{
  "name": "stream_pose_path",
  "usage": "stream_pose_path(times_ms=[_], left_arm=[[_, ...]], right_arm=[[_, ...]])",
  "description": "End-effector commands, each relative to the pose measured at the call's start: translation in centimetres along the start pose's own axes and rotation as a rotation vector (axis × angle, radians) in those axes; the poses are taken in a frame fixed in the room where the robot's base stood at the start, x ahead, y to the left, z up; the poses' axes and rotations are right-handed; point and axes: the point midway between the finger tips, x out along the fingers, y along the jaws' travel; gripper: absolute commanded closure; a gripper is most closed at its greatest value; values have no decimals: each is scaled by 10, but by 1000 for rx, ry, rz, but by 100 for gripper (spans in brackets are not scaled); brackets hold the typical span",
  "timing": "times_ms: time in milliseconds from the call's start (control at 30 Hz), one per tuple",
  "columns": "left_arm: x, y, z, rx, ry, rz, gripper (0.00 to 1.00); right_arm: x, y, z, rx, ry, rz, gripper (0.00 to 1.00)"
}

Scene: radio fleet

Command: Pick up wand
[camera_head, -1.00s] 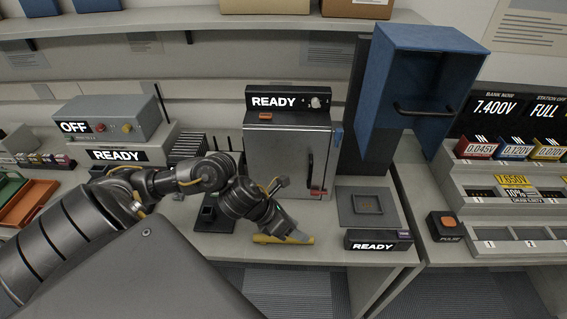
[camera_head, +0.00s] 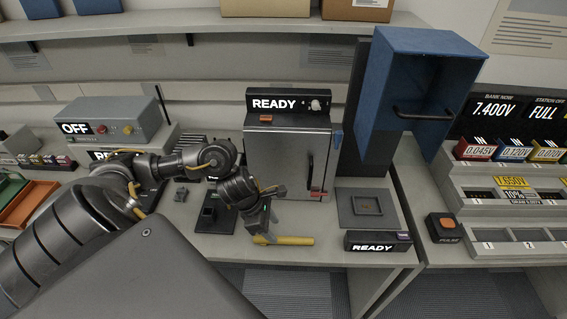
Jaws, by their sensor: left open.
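A yellow rod, which looks like the wand (camera_head: 295,241), lies flat near the front edge of the bench, below the grey READY cabinet. My left gripper (camera_head: 268,235) points down at the left part of the wand, with its fingertips close to it. The gripper is open; I cannot tell whether a finger touches the wand. The fingers hide a little of the wand's left part. My right gripper is not in view.
The grey cabinet (camera_head: 287,165) stands just behind the wand. A dark flat pad (camera_head: 366,221) and a READY box (camera_head: 378,241) are to the right. A small black stand (camera_head: 211,214) is to the left. The bench edge is close in front.

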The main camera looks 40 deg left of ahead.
Motion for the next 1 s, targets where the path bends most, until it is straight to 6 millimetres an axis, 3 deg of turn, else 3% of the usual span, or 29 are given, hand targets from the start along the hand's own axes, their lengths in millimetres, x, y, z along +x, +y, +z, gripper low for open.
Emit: stream_pose_path(times_ms=[133,400,700,1000], left_arm=[[8,-2,2,-5,-1,-4,51],[46,-4,3,-5,-1,-1,51],[52,-4,2,-1,0,0,51],[52,-4,2,-1,0,0,89]], right_arm=[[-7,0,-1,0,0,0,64],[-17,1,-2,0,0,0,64],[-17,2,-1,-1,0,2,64],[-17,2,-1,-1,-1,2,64]])
